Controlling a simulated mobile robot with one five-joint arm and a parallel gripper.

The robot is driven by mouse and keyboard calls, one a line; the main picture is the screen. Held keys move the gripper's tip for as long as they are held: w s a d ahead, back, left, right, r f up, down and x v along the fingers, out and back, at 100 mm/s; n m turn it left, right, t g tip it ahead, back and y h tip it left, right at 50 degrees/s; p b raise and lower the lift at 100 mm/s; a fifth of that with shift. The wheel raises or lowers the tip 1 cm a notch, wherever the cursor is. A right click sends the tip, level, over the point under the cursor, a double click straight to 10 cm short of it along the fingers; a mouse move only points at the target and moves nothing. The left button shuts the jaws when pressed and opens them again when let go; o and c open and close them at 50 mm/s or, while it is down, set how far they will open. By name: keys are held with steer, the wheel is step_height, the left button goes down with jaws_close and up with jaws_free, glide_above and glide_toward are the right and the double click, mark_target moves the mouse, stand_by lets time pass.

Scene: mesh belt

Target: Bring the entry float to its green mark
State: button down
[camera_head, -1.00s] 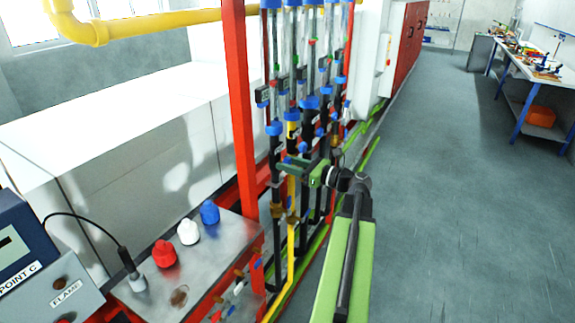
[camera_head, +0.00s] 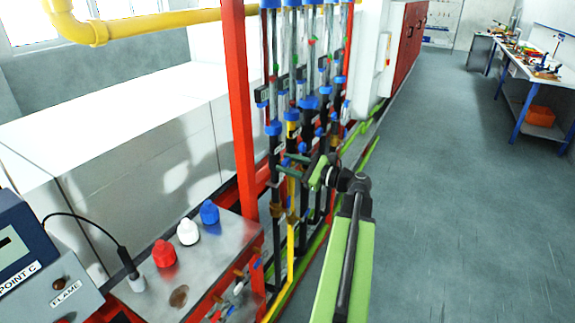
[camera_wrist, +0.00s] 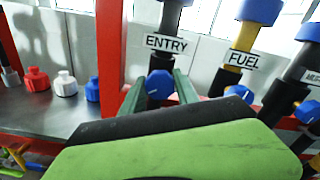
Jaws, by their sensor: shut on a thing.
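In the wrist view my gripper (camera_wrist: 159,88) has its two green fingers on either side of the blue knob (camera_wrist: 159,84) below the ENTRY label (camera_wrist: 166,43), shut on it. The entry tube (camera_wrist: 171,14) rises above the label; only its lower end shows in the wrist view. In the head view my gripper (camera_head: 286,168) is at the lower front of the tube row, and the entry tube (camera_head: 273,50) is the leftmost one. The entry float and its green mark are too small to make out.
The FUEL tube (camera_wrist: 245,38) with its own blue knob (camera_wrist: 239,93) stands just to the right. A red post (camera_head: 238,100) is close on the left. Open floor (camera_head: 460,200) is on the right.

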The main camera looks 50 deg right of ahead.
steer(key=shift+n, duration=0.9)
steer(key=c, duration=0.9)
jaws_free()
steer(key=v, duration=1.7)
steer(key=shift+s, duration=0.25)
